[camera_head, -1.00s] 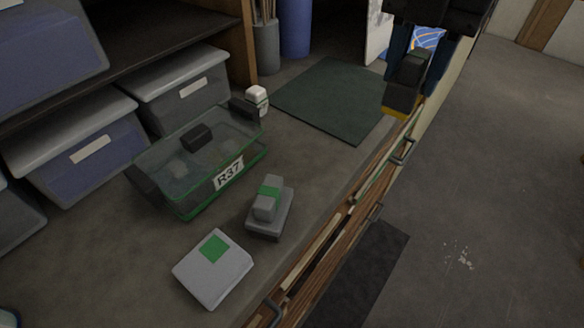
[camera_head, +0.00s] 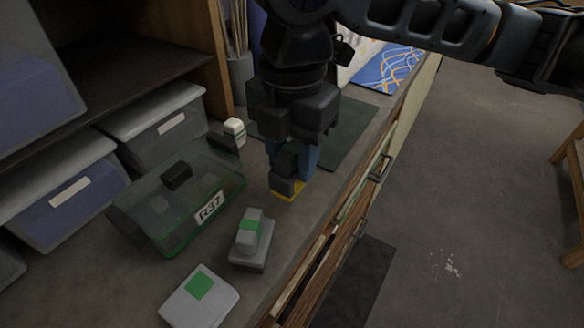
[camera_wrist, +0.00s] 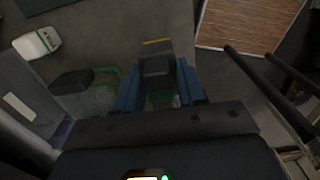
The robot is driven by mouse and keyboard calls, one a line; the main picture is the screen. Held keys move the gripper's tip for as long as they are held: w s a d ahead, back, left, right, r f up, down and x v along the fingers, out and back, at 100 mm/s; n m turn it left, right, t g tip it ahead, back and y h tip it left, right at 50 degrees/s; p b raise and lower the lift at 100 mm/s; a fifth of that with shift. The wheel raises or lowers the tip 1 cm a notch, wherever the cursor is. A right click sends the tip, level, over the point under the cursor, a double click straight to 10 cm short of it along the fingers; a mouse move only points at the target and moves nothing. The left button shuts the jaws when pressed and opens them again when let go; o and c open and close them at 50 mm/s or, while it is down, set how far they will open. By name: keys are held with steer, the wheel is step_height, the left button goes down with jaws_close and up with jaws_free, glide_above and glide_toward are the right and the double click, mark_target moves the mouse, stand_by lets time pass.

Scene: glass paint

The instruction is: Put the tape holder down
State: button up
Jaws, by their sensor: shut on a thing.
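My gripper (camera_head: 295,165), with blue fingers, is shut on a dark grey tape holder (camera_head: 285,186) with a yellow lower edge. In the head view it is over the bench, right of the clear green box and near the front edge of the dark green mat. The tape holder is upright, and its upper part is hidden by the gripper. I cannot tell whether its base touches the bench. In the wrist view the tape holder (camera_wrist: 157,62) sits between the two blue fingers (camera_wrist: 160,88).
The clear green box labelled R37 (camera_head: 160,212) stands left, with a small white bottle (camera_head: 235,131) behind it. A grey block with a green band (camera_head: 251,240) and a white box with a green square (camera_head: 199,298) lie in front. The dark green mat (camera_head: 345,128) is behind my gripper.

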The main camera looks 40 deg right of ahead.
mark_target(295, 146)
steer(key=shift+f+p, duration=0.35)
steer(key=shift+f, duration=1.4)
steer(key=o, duration=1.2)
steer(key=shift+c, duration=0.2)
steer(key=shift+f, duration=0.1)
steer(key=shift+f+b, duration=0.25)
steer(key=shift+b, duration=0.15)
steer(key=r, duration=0.8)
steer(key=shift+w+d, duration=0.1)
steer(key=shift+d, duration=0.1)
